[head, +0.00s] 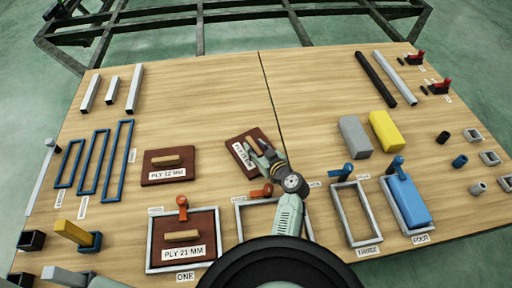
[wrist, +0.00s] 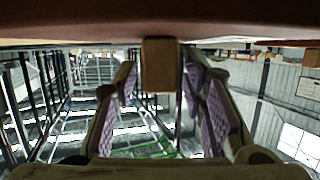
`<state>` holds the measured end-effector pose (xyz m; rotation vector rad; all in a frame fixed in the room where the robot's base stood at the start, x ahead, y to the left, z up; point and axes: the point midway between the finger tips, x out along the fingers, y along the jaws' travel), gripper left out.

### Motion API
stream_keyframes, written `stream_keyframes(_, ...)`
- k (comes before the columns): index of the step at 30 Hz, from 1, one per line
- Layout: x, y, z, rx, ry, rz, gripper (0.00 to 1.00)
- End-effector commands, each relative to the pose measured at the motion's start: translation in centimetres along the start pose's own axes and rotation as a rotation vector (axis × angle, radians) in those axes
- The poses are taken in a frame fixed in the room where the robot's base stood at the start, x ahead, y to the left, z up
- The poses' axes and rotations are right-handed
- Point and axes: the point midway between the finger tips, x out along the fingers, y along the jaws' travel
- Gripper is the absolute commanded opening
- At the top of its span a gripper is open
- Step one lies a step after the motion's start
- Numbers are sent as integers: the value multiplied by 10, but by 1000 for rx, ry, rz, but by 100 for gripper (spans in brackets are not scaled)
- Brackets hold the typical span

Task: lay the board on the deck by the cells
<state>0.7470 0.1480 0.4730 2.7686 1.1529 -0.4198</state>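A dark brown board (head: 236,147) with a wooden handle and a partly hidden PLY label sits turned at an angle near the middle of the wooden deck (head: 205,105). My gripper (head: 261,153) is at its handle. In the wrist view, the handle (wrist: 160,64) stands between the two fingers with thin gaps visible on both sides, and the board (wrist: 160,20) spans the top. The framed cells line the near side: cell ONE (head: 151,257) holds a PLY 21 MM board (head: 204,246), a partly hidden frame (head: 243,212), cell THREE (head: 339,213) empty, and FOUR (head: 393,205) with a blue block.
A PLY 12 MM board (head: 155,177) lies left of my gripper. Blue frames (head: 118,160) and grey bars lie at the left. Grey (head: 354,136) and yellow (head: 386,131) blocks stand right. Orange and blue clamps stand at the cells. The deck's back middle is clear.

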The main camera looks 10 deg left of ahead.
Motion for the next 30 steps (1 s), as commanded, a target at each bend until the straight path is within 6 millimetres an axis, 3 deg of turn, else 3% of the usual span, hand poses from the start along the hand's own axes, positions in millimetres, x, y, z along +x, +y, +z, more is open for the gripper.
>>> stream_keyframes(8, -13, 0, 2, 1, 0, 1, 38)
stream_keyframes(21, -100, 0, 2, 1, 0, 3, 38)
stream_keyframes(30, -120, 0, 0, 0, 0, 0, 38)
